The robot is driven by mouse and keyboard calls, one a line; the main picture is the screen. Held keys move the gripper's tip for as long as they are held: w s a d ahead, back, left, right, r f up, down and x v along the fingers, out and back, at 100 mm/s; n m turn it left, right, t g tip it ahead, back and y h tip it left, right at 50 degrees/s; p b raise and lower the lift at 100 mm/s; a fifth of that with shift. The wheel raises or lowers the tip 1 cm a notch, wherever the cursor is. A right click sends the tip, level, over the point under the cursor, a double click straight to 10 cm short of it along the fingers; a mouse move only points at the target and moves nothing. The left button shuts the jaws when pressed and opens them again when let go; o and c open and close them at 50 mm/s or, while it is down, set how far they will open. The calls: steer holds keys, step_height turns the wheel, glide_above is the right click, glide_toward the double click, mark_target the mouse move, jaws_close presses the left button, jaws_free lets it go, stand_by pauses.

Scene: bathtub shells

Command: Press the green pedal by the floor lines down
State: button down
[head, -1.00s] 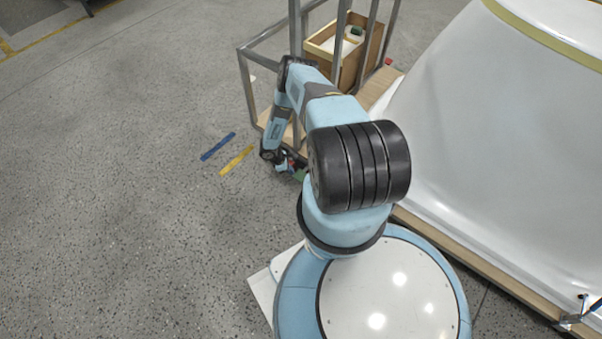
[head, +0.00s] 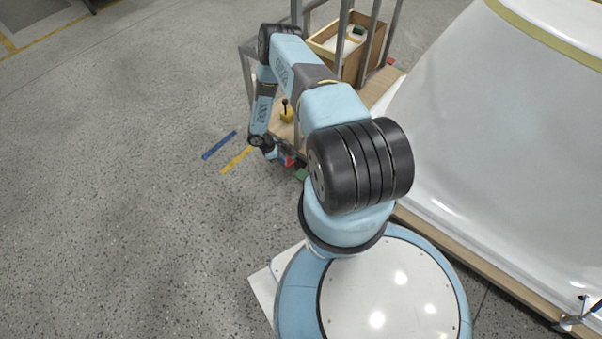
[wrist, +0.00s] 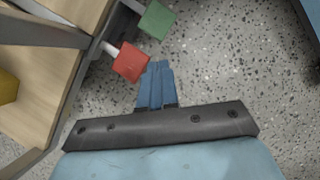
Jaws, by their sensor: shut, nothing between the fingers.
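The green pedal (wrist: 156,20) is a green block on a light stem at the side of the wooden-shelved cart. In the wrist view it is at the top. In the head view it shows as a small green patch (head: 302,174) partly behind my arm. A red pedal (wrist: 131,62) sits beside it and nearer to my gripper; it also shows in the head view (head: 289,160). My gripper (wrist: 158,68) is shut and empty. Its fingertips are just right of the red pedal in the wrist view and apart from the green one. Whether they touch the red pedal I cannot tell.
Blue (head: 219,145) and yellow (head: 238,160) floor lines lie left of the pedals. The cart's metal frame (head: 247,75) carries a wooden box (head: 350,62) and a yellow piece with a black knob (head: 287,114). A large white shell (head: 490,150) stands right. Floor at left is clear.

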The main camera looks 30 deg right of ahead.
steer(key=shift+v, duration=1.8)
